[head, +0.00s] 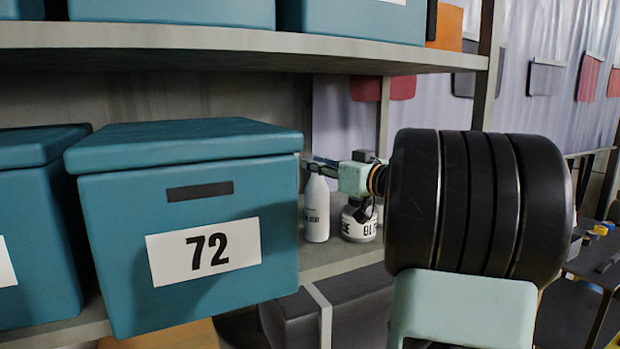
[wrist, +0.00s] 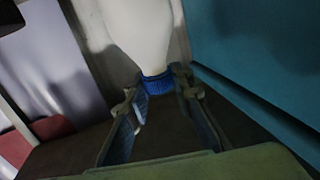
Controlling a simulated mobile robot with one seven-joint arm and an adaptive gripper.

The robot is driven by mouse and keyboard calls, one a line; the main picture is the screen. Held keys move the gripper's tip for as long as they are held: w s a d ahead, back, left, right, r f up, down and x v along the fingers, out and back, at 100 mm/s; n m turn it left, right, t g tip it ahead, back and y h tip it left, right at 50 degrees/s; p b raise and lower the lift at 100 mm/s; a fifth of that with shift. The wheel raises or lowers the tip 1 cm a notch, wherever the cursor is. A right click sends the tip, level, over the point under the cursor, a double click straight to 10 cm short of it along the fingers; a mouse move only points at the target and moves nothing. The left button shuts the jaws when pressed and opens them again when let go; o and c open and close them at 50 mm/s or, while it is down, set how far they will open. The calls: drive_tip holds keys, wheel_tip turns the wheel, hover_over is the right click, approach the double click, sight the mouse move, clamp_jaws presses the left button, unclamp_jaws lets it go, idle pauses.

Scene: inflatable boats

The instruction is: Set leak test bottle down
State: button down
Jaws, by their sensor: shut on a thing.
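The leak test bottle (head: 317,210) is white with dark lettering and upright in the head view, at the shelf right of the box marked 72. My gripper (head: 322,164) reaches in from the right and is at the bottle's top. In the wrist view the white bottle body (wrist: 140,35) and its blue cap (wrist: 158,85) show, with the fingers of my gripper (wrist: 157,90) shut on either side of the cap. The bottle's base is at the level of the shelf board (head: 335,262); whether it touches is hard to tell.
A teal box marked 72 (head: 190,290) stands close left of the bottle; its teal side also fills the wrist view's right (wrist: 260,40). A white labelled can (head: 358,228) stands close right. An upper shelf (head: 230,40) runs overhead. Dark cases (head: 350,310) lie below.

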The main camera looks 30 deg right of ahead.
drive_tip(key=shift+a+f+b, duration=0.1)
drive_tip(key=shift+f+b, duration=0.35)
drive_tip(key=shift+f, duration=0.25)
drive_tip(key=shift+s+r, duration=0.1)
drive_tip(key=c, duration=2.1)
unclamp_jaws()
drive_tip(key=shift+f, duration=0.25)
drive_tip(key=o, duration=0.4)
